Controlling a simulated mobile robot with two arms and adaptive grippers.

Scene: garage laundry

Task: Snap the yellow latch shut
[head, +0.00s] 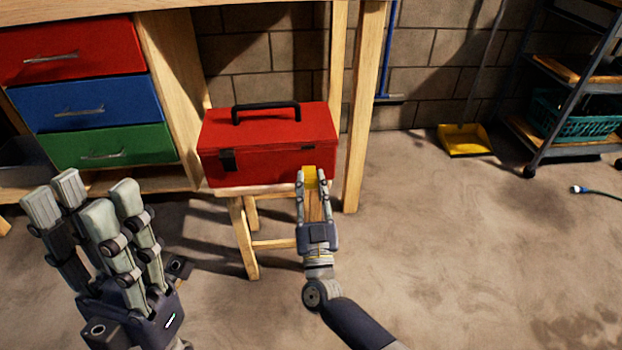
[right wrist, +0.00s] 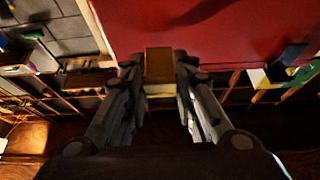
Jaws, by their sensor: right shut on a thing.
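A red toolbox (head: 255,145) with a black carry handle stands on a small wooden stool, its lid down. The yellow latch (head: 309,172) is at the right of its front face, between the fingers of my right gripper (head: 311,178). In the right wrist view the yellow latch (right wrist: 159,68) sits between both fingertips, against the red box; the gripper is shut on it. Whether the latch is fastened cannot be told. A black latch (head: 227,160) is on the left of the front. My left gripper (head: 88,200) is open and empty, left of the stool and apart from the box.
The wooden stool (head: 243,235) stands beside the workbench leg (head: 362,130). Red, blue and green drawers (head: 105,145) are at the left. A yellow dustpan (head: 465,140) and a shelf with a teal basket (head: 575,118) are at the right.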

